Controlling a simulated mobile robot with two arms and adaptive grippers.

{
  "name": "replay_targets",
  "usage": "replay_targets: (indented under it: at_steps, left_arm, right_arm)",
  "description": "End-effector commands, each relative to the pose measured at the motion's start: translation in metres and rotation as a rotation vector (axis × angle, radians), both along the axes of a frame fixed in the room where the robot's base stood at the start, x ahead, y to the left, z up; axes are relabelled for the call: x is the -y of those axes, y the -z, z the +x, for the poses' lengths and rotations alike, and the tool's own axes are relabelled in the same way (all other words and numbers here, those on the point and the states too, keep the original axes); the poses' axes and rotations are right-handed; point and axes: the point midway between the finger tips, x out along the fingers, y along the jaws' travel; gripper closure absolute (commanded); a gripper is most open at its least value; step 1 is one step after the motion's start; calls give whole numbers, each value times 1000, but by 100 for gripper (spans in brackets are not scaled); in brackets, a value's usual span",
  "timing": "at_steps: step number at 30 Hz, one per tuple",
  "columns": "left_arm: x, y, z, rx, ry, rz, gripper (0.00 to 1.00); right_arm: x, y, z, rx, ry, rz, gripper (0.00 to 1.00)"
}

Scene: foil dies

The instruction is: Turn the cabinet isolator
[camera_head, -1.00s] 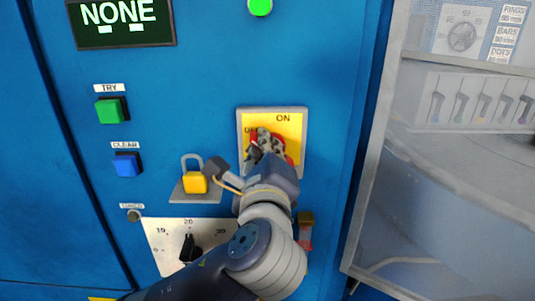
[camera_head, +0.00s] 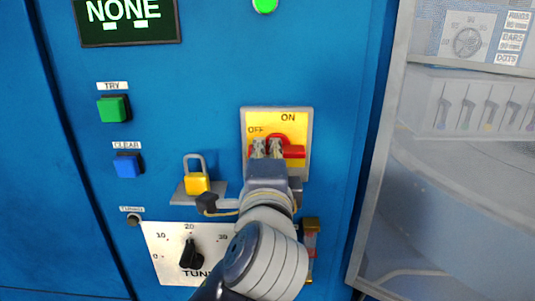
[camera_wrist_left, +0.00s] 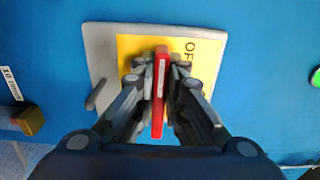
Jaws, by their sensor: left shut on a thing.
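The isolator is a yellow plate in a grey frame (camera_head: 245,125) on the blue cabinet front, marked OFF at left and ON at upper right. Its red handle (camera_head: 294,152) sticks out to the right of my left gripper's fingers and looks about level in the head view. My left gripper (camera_head: 267,148) reaches it from below, fingers on the handle. In the left wrist view the red handle (camera_wrist_left: 161,90) stands as a narrow bar between the fingers of my left gripper (camera_wrist_left: 161,70), which are shut on it. The fingers hide part of the handle. My right gripper is not in view.
A yellow padlock (camera_head: 196,184) on a grey bracket sits left of my wrist. Below is the TUNE dial (camera_head: 190,254). Green TRY (camera_head: 112,109) and blue CLEAR (camera_head: 127,165) buttons are at left. A display (camera_head: 125,20) reads NONE. A framed clear panel (camera_head: 375,170) stands at right.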

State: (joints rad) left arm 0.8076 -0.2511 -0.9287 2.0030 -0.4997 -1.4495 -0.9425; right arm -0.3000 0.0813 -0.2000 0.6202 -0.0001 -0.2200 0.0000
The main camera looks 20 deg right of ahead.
Motion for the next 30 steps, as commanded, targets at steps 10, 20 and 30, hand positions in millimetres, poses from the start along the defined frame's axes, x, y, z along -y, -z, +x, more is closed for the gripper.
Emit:
replay_targets:
  at_steps: [10, 20, 30]
  left_arm:
    - [0, 2, 0, -11, -2, -25, 100]
    - [0, 2, 0, -11, -1, -24, 69]
    - [0, 1, -2, -9, 0, -23, 69]
  right_arm:
    - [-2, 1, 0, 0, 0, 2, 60]
    - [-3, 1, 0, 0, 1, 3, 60]
    - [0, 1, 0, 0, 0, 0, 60]
